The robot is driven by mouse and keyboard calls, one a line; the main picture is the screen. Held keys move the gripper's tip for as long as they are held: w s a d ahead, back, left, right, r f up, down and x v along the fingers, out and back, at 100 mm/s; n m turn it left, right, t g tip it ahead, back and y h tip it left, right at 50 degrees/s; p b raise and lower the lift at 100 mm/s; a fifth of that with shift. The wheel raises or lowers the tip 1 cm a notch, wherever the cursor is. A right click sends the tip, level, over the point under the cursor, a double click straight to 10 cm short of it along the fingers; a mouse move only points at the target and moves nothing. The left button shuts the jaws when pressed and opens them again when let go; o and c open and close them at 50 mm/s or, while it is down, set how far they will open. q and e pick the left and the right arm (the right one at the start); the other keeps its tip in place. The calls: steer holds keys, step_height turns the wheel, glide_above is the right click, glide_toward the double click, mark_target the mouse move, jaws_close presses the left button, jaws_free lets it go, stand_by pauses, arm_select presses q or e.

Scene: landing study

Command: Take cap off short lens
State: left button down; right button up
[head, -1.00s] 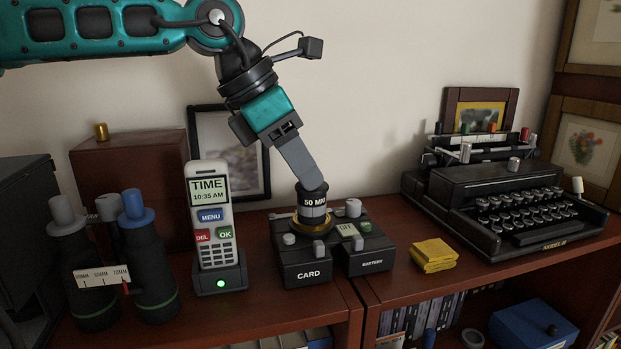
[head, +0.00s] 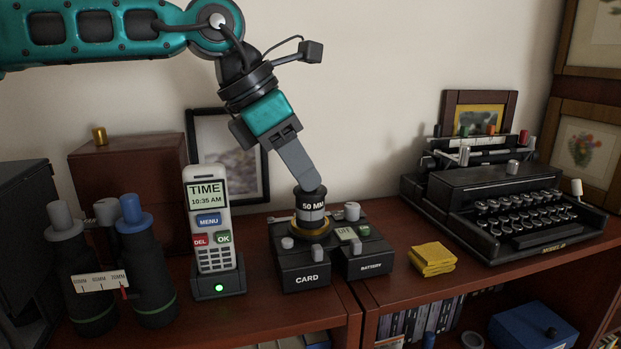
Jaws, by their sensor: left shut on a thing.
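The short lens (head: 311,211) is a stubby black cylinder with a white "50 MM" label. It stands upright on the gold ring (head: 311,233) of a black camera body (head: 306,263) marked "CARD" and "BATTERY". My left gripper (head: 308,184) points down at the top of the lens and is shut on its dark upper end. The fingers hide most of the top, so I cannot tell cap from lens there. My right gripper is not in view.
A phone (head: 208,222) in its dock and black binoculars (head: 86,280) stand left of the camera. A yellow cloth (head: 432,258) and a typewriter (head: 510,205) are to the right. A picture frame (head: 228,155) leans behind. The shelf front between cloth and camera is clear.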

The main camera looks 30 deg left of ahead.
arm_select(q)
steer(key=shift+s+f, duration=0.1)
steer(key=shift+r+p, duration=0.5)
steer(key=shift+r, duration=0.2)
steer(key=shift+r+p, duration=1.4)
steer(key=shift+r, duration=0.4)
